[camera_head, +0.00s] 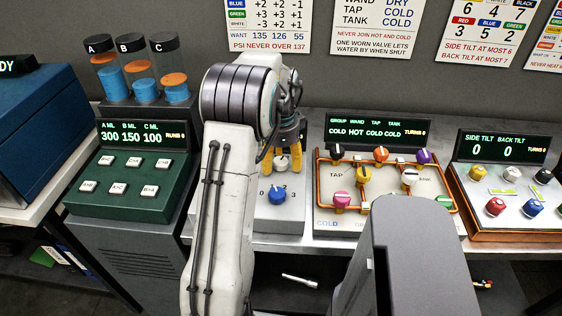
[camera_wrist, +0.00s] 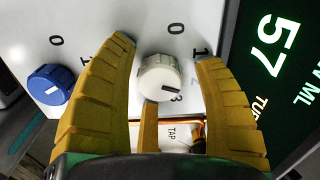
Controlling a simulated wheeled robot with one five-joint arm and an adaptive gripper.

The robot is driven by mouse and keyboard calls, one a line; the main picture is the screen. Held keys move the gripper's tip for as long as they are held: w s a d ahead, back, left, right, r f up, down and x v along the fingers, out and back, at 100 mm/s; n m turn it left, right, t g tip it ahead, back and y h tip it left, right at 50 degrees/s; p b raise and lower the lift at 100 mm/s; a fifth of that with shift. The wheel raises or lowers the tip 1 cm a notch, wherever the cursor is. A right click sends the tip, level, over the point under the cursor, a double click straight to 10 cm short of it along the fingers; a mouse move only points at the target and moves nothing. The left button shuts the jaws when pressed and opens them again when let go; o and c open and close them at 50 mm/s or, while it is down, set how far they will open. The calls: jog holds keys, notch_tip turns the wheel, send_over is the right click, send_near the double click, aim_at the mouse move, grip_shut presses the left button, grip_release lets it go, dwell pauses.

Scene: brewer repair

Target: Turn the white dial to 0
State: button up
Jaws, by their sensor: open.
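A dark mark on the dial's lower right points toward a label that looks like 3. The 0 label (camera_wrist: 176,28) is printed above the dial, and the 1 label (camera_wrist: 197,50) is partly covered by the right finger. In the head view the white dial (camera_head: 281,163) shows between the fingertips of my gripper (camera_head: 283,158), above the blue dial.
The blue dial (camera_wrist: 50,84) is beside the left finger; it also shows in the head view (camera_head: 277,195). A display (camera_wrist: 280,70) reading 57 is at the right. A pipe panel (camera_head: 330,226) with coloured knobs stands to the right, and a green button box (camera_head: 125,200) to the left.

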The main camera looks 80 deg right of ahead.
jog(key=shift+c, duration=0.2)
jog(key=c, duration=1.2)
jog(key=shift+o, duration=0.2)
jog(key=n, duration=0.5)
jog(key=shift+p, duration=0.3)
jog(key=n, duration=0.9)
jog(key=shift+n+p, duration=0.3)
jog(key=shift+n, duration=1.6)
